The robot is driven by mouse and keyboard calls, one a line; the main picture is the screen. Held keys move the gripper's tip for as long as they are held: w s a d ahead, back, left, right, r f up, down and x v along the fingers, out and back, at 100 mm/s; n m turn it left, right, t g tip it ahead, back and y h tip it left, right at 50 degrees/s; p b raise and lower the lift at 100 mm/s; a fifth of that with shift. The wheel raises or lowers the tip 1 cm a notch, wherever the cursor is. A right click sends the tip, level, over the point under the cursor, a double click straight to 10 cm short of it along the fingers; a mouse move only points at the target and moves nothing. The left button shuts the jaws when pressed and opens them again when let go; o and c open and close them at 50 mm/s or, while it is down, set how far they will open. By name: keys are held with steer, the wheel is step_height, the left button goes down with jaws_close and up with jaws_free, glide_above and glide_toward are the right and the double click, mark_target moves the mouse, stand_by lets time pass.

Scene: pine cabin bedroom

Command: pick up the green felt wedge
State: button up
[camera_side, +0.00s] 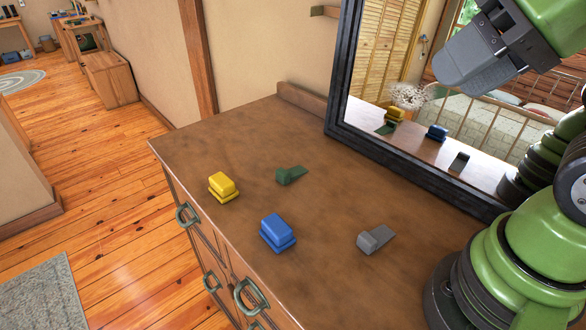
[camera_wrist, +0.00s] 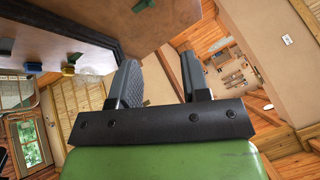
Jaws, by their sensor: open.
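The green felt wedge (camera_side: 290,176) lies on the brown dresser top (camera_side: 245,150), toward the back, between a yellow block and the mirror. It is small and dark green, with a thick end and a thin tapering end. My gripper (camera_side: 452,68) is high at the upper right in the side view, in front of the mirror and well away from the wedge. In the wrist view my gripper (camera_wrist: 164,72) shows two grey fingers spread apart with nothing between them. A small dark green shape shows at that view's top edge, too cut off to identify surely.
On the dresser stand a yellow stepped block (camera_side: 222,186), a blue stepped block (camera_side: 277,232) and a grey wedge (camera_side: 375,240), with bare wood between them. A black-framed mirror (camera_side: 345,75) stands along the back right and reflects these things. The dresser's left front edge drops to the floor.

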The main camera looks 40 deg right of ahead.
stand_by(0.4)
steer(key=shift+o, duration=0.8)
